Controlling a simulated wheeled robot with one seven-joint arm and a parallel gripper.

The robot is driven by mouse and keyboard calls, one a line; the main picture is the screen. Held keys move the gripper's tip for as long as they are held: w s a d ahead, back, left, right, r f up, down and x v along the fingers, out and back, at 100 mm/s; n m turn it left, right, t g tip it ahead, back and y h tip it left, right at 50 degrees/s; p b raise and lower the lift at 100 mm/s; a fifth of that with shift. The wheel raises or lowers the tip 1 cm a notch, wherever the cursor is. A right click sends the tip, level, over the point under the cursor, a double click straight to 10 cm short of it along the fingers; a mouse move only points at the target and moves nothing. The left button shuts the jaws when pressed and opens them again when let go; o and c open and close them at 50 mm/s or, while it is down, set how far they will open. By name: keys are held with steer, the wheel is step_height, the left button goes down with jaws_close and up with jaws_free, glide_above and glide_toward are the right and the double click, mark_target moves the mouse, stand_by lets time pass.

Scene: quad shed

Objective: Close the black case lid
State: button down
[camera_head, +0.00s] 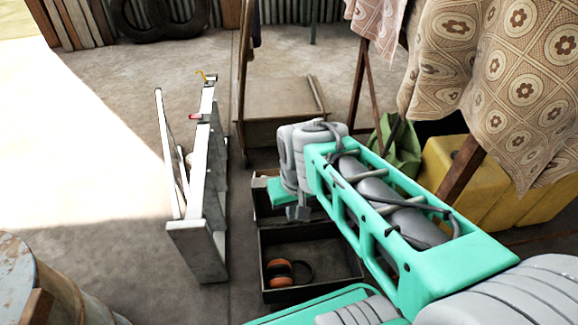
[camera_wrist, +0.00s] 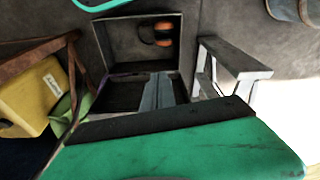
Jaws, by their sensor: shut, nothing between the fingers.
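The black case stands open on the floor, and its base (camera_head: 340,290) holds orange earmuffs (camera_head: 280,272). In the wrist view the case base (camera_wrist: 107,42) is at the top, with the earmuffs (camera_wrist: 160,35) inside. The dark lid (camera_head: 263,205) is swung open on the far side of the base, partly hidden by my arm and gripper. The lid (camera_wrist: 115,95) shows below the base in the wrist view. My gripper (camera_head: 298,213) is shut and empty, pointing down over the lid area. Its grey fingers (camera_wrist: 158,92) overlap the lid in the wrist view; contact cannot be told.
A white step ladder (camera_head: 205,225) stands close left of the case. A low brown wooden platform (camera_head: 270,128) is behind. Yellow containers (camera_head: 455,170), a green bag (camera_head: 398,150) and a cloth-draped wooden frame (camera_head: 500,80) are at right. A rusty drum (camera_head: 50,290) stands front left.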

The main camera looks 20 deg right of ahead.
steer(key=w+d+m+p, duration=0.1)
steer(key=w+d+p, duration=0.3)
steer(key=w, duration=0.7)
steer(key=w+d+m+p, duration=0.1)
steer(key=w+d+p, duration=0.1)
steer(key=w+d, duration=0.65)
steer(key=w+d+f, duration=0.1)
steer(key=w+f, duration=0.5)
steer(key=w, duration=0.1)
step_height(320, 180, down, 10)
steer(key=w+b, duration=0.2)
steer(key=b, duration=0.2)
steer(key=s, duration=0.1)
steer(key=s+r, duration=0.1)
steer(key=s, duration=0.1)
steer(key=s+r, duration=0.1)
steer(key=shift+s+a, duration=0.15)
